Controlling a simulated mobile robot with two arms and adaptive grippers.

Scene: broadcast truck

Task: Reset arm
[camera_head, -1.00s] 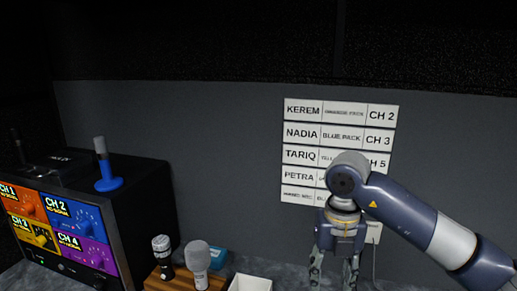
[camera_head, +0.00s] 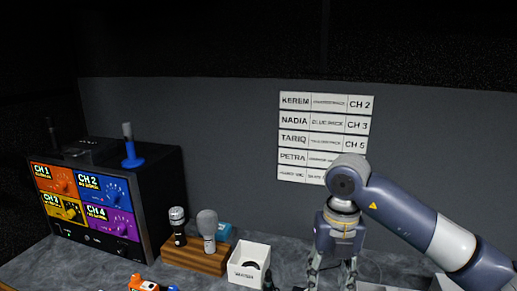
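My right arm comes in from the right, with its gripper (camera_head: 331,276) pointing down over the back of the table, just right of a white box. Its two fingers are spread apart, and nothing shows between them. The fingertips are at the bottom edge of the picture and hard to see. My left arm and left gripper are out of view.
A white box (camera_head: 236,271) with something dark inside stands left of the gripper. A wooden block (camera_head: 197,258) holds two microphones (camera_head: 208,224). A channel unit (camera_head: 148,212) stands at the left. An orange item (camera_head: 143,284) lies at the front edge. A label board (camera_head: 308,122) hangs behind.

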